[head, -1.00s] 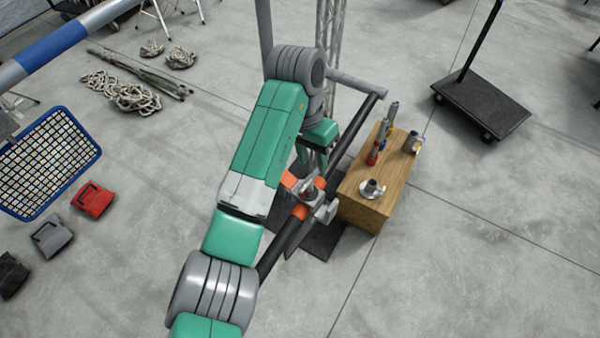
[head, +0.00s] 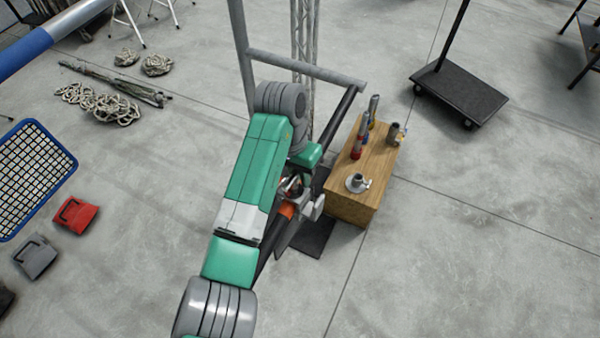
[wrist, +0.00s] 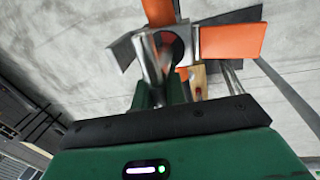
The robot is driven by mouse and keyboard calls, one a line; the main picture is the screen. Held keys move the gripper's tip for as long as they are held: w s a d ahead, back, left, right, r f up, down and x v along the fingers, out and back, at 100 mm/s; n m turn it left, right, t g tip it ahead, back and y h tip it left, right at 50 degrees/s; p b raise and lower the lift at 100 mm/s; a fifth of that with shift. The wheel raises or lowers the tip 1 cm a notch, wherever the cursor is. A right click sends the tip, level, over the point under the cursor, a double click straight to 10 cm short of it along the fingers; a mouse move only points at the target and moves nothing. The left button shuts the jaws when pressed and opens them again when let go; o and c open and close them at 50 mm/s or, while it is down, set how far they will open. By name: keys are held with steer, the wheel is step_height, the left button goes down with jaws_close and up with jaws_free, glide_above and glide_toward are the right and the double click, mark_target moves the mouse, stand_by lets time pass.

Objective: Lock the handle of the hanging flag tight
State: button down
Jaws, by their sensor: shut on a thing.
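The flag's black bar (head: 342,118) runs down from the end of a grey pipe and passes behind my arm. A grey clamp with orange parts (head: 287,209) sits on the bar. In the wrist view, orange flaps (wrist: 230,41) and grey plates surround the clamp's dark round centre. A silver handle (wrist: 153,66) stands in front of it. My gripper (wrist: 160,90) is shut on the handle, between its green fingers. In the head view, my arm mostly hides the gripper and the handle. How tight the handle is cannot be told.
A wooden box (head: 360,185) with several metal fittings on top stands right of the clamp. A grey pipe (head: 300,66) crosses above. A black cart (head: 460,96) stands at the upper right. The floor at lower right is clear.

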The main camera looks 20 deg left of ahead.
steer(key=shift+r+p, duration=0.35)
steer(key=shift+p, duration=0.4)
steer(key=shift+n+p, duration=0.6)
steer(key=shift+a+f+n+p, duration=0.15)
steer(key=shift+f+n+p, duration=0.15)
steer(key=shift+p, duration=0.1)
steer(key=shift+w, duration=0.1)
steer(key=c, duration=1.4)
jaws_free()
steer(key=shift+c, duration=0.2)
step_height(320, 180, up, 8)
steer(key=a, duration=0.1)
steer(key=shift+a+f+b, duration=0.2)
steer(key=shift+a+b, duration=0.05)
steer(key=shift+b, duration=0.1)
